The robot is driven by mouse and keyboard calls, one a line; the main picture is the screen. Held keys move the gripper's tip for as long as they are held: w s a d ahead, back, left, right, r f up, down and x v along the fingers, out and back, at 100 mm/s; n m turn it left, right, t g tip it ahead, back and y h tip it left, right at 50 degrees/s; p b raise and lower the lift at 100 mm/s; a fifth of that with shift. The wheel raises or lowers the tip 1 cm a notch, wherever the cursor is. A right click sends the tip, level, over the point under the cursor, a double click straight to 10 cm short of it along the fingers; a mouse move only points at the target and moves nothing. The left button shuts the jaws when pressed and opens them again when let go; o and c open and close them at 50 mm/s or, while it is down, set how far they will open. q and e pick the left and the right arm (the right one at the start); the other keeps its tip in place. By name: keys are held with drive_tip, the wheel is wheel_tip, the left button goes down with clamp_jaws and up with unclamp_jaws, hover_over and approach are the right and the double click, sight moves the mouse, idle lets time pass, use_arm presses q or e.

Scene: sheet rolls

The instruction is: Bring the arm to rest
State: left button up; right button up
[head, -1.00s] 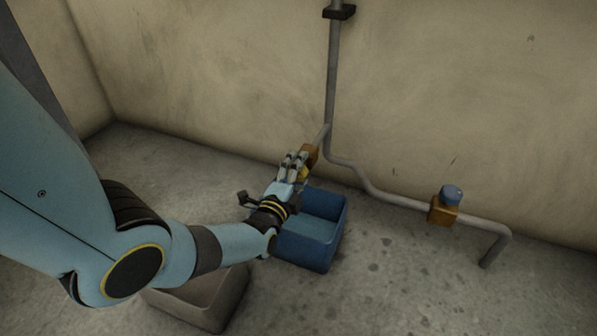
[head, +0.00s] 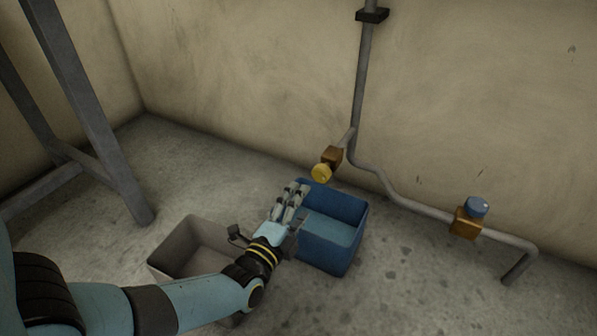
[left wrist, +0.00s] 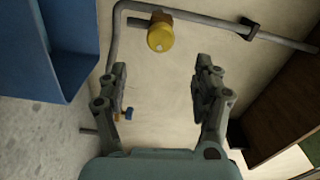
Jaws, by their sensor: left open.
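My left gripper (head: 291,203) comes in from the left in the head view. It is open and empty, over the left edge of the blue bin and apart from the yellow knob. In the left wrist view its two fingers (left wrist: 163,88) stand wide apart with nothing between them. The yellow knob (head: 321,173) sits on a brass valve body on the wall pipe, just beyond the fingertips. It also shows in the left wrist view (left wrist: 160,37). My right gripper is in neither view.
A blue bin (head: 347,262) and a grey-beige bin (head: 172,271) stand on the concrete floor. A grey pipe (head: 415,209) runs along the wall to a valve with a blue knob (head: 477,207). A grey metal frame (head: 110,160) stands at the left. The floor at front right is clear.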

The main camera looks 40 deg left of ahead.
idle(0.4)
